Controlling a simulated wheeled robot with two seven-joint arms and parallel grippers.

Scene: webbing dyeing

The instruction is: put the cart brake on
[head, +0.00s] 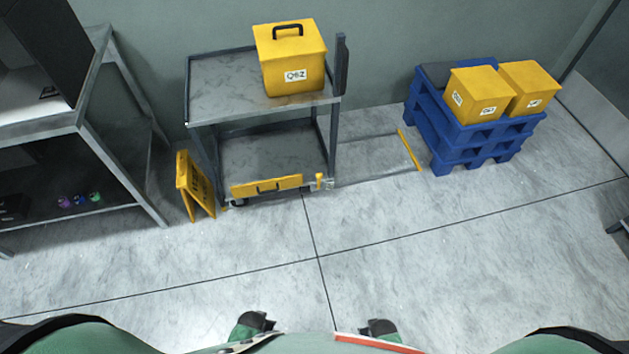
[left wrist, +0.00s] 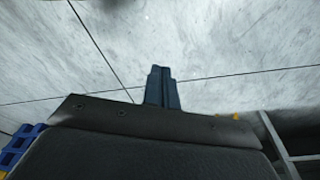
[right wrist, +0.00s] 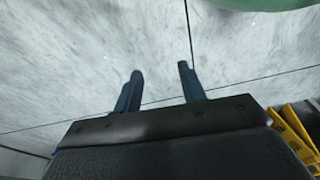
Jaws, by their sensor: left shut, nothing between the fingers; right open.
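The grey cart (head: 222,98) stands against the wall in the head view, with two shelves. A yellow box (head: 292,72) with a black handle and a QBZ label sits on its top shelf. My left gripper (left wrist: 161,72) is shut and empty over bare floor. My right gripper (right wrist: 160,72) is open and empty over the floor. Both are well apart from the cart.
A yellow floor sign (head: 194,187) stands just left of the cart. A metal table (head: 110,130) is farther left. A blue pallet stack (head: 465,142) with yellow boxes is at the right. A yellow floor strip (head: 409,149) lies between cart and pallets. The front floor is clear.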

